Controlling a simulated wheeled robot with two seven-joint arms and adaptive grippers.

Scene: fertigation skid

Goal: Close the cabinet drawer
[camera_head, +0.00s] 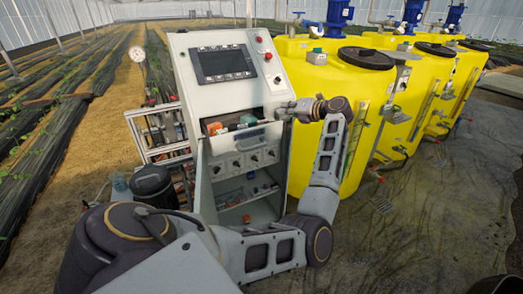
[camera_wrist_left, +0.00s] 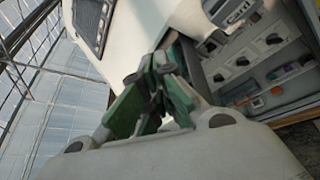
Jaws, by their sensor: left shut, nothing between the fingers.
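The grey cabinet (camera_head: 182,62) stands in the middle of the head view with a screen on its sloped top. Its drawer (camera_head: 238,143) is pulled out below the screen, and orange and teal items show inside it. The drawer front with its label also shows at the top of the left wrist view (camera_wrist_left: 235,14). My left gripper (camera_head: 281,114) is at the right end of the drawer, beside the cabinet's right edge. Its fingers (camera_wrist_left: 152,72) are shut and empty in the wrist view. I cannot tell whether they touch the drawer. My right gripper is not in view.
Below the drawer are a panel of knobs (camera_head: 245,162) and an open compartment with small items. Yellow tanks (camera_head: 348,80) stand close on the right behind my left forearm. A black bucket (camera_head: 152,183) and a pipe rack stand left of the cabinet.

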